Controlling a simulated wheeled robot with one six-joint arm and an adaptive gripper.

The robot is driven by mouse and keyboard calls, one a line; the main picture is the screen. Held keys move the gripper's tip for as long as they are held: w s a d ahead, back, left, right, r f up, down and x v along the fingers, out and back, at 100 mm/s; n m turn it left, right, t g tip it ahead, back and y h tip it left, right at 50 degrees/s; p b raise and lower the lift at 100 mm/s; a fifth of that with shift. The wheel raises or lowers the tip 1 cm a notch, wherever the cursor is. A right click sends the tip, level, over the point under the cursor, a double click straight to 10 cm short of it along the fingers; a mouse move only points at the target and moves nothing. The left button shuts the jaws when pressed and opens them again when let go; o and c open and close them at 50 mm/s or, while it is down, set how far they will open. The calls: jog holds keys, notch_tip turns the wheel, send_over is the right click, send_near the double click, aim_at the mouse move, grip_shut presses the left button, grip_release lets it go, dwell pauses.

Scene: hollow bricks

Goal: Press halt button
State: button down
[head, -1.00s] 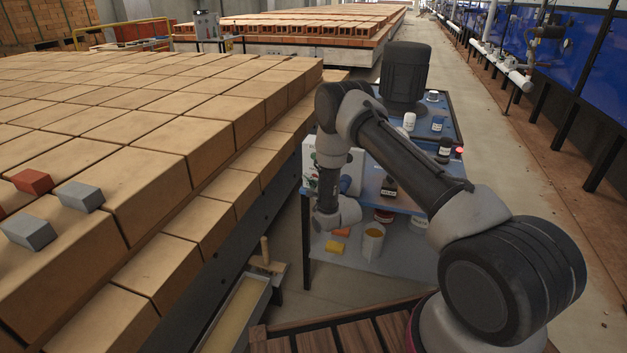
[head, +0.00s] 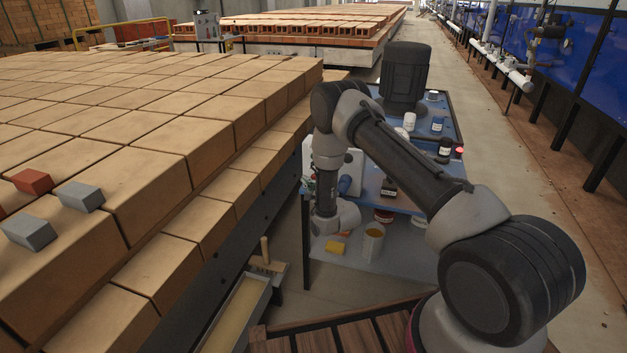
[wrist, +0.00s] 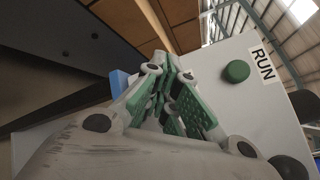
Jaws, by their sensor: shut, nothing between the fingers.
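A pale control box (wrist: 225,62) fills the right of the wrist view. A round green button (wrist: 236,71) beside a RUN label (wrist: 263,64) shows on its face. No button marked halt can be made out; part of the panel is hidden behind my gripper. My gripper (wrist: 172,78) has green-padded fingers, shut and empty, in front of the panel to the left of the green button. Whether the fingertips touch the panel cannot be told. In the head view the box (head: 354,160) is partly covered by my arm, and the fingers are not clear.
The box stands at the near left of a blue workbench (head: 400,190) with bottles and jars on it. A stack of tan bricks (head: 150,150) runs close along the left. The right aisle is clear.

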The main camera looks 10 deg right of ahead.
jog(key=s+a, duration=0.1)
jog(key=s, duration=0.1)
jog(key=s+a, duration=0.1)
jog(key=s, duration=0.1)
jog(key=shift+s+a, duration=0.2)
